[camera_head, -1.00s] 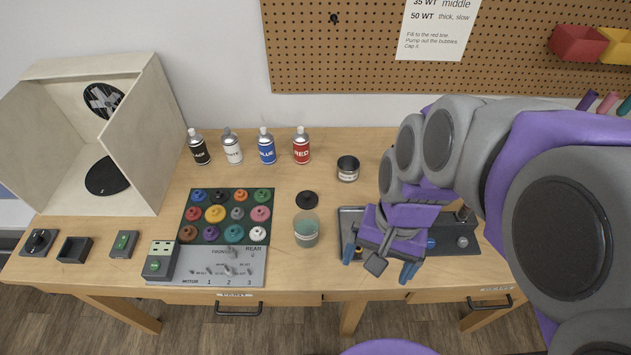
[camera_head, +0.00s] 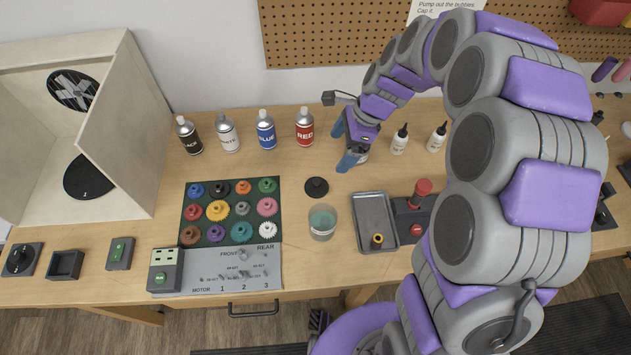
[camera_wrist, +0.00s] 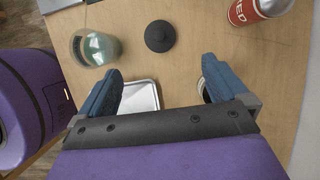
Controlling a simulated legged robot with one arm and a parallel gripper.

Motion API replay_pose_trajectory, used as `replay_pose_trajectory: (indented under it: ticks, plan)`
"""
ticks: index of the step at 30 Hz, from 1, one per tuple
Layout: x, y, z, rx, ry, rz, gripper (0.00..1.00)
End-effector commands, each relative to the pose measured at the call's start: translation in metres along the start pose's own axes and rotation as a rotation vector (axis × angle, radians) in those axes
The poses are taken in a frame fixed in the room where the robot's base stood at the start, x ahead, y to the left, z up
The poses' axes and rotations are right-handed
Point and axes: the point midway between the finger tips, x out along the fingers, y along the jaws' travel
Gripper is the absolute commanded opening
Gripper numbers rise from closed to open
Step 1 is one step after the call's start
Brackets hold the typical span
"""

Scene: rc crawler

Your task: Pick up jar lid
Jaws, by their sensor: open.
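The black round jar lid (camera_head: 316,187) with a small knob lies flat on the table, just behind the glass jar. In the wrist view the lid (camera_wrist: 160,37) lies beyond and between my fingertips, not touching them. The open glass jar (camera_head: 322,223) holds teal liquid and stands in front of the lid; it also shows in the wrist view (camera_wrist: 95,47). My gripper (camera_head: 343,144) is open and empty, behind and right of the lid. Its two blue fingers (camera_wrist: 161,70) are wide apart. A small can behind the fingers is mostly hidden.
Spray cans (camera_head: 304,128) stand in a row at the back left. A gear mat (camera_head: 230,227) lies left of the jar. A metal tray (camera_head: 362,198) lies right of the jar. White dropper bottles (camera_head: 400,139) stand right of my gripper. The table between lid and gripper is clear.

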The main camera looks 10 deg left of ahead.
Motion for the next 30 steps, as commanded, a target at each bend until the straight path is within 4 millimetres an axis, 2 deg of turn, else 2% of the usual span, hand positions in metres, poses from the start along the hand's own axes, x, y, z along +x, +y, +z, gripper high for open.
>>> replay_pose_trajectory:
  ticks: [15,19,26,30]
  plan:
    - [0.099,0.0,0.002,-0.001,0.003,0.005,1.0]
    - [0.114,0.0,0.003,-0.001,0.001,0.005,1.0]
    - [0.121,0.0,0.0,-0.001,-0.002,0.001,1.0]
    - [0.137,0.0,0.0,-0.002,-0.002,0.001,1.0]
